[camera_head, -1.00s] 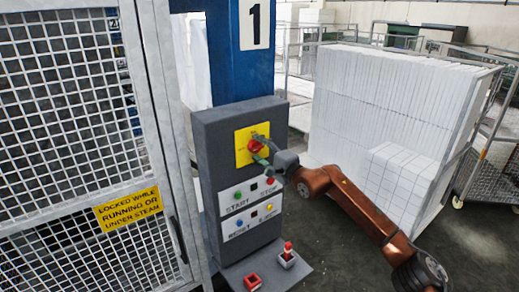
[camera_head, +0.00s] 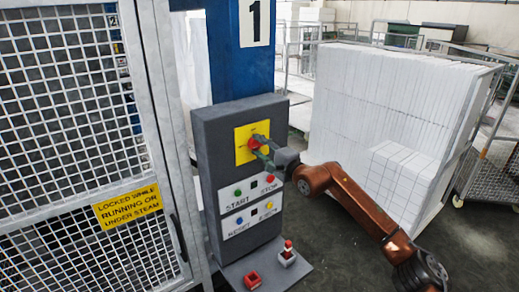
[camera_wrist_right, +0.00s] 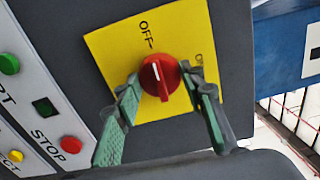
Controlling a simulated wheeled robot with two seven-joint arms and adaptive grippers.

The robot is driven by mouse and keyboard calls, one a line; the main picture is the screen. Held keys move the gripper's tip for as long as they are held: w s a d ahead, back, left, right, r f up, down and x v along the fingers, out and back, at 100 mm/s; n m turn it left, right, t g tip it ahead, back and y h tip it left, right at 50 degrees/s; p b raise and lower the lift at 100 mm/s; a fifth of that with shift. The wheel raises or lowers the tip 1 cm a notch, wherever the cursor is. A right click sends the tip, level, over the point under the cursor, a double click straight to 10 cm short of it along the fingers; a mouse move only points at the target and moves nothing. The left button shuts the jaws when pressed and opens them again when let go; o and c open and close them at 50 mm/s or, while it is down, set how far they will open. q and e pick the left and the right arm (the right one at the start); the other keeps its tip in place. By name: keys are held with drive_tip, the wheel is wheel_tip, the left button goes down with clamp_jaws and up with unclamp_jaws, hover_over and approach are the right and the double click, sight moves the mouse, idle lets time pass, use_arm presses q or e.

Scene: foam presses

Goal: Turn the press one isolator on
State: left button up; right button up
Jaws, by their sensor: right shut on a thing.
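The press one isolator is a red rotary knob (camera_head: 257,141) on a yellow plate (camera_head: 243,150) high on the grey control box below the number 1. In the right wrist view the knob (camera_wrist_right: 160,77) has a white mark that points roughly at the OFF label (camera_wrist_right: 148,28). The ON label (camera_wrist_right: 199,60) is to its right, partly hidden by a finger. My right gripper (camera_head: 264,154) is at the knob. Its green-padded fingers (camera_wrist_right: 167,88) stand on either side of the knob, shut on it. My left gripper is not in view.
START (camera_head: 238,193) and STOP (camera_head: 270,179) buttons sit just below the isolator, with RESET and EJECT under them. A mesh guard gate (camera_head: 70,130) stands to the left. White foam blocks (camera_head: 385,100) stand on a trolley to the right.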

drive_tip(key=m+b, duration=0.2)
drive_tip(key=b, duration=0.1)
drive_tip(key=m+b, duration=0.2)
drive_tip(key=b, duration=0.1)
drive_tip(key=m+b, duration=0.3)
drive_tip(key=shift+f, duration=0.25)
drive_tip(key=m+b, duration=0.3)
drive_tip(key=m, duration=0.1)
drive_tip(key=shift+m, duration=0.3)
drive_tip(key=m+b, duration=0.1)
drive_tip(key=m, duration=0.1)
drive_tip(key=shift+m, duration=0.3)
drive_tip(key=shift+r+m+b, duration=0.15)
drive_tip(key=shift+m+b, duration=0.5)
drive_tip(key=shift+m, duration=0.85)
drive_tip(key=o, duration=1.2)
drive_tip(key=shift+r, duration=0.1)
drive_tip(key=shift+s, duration=0.1)
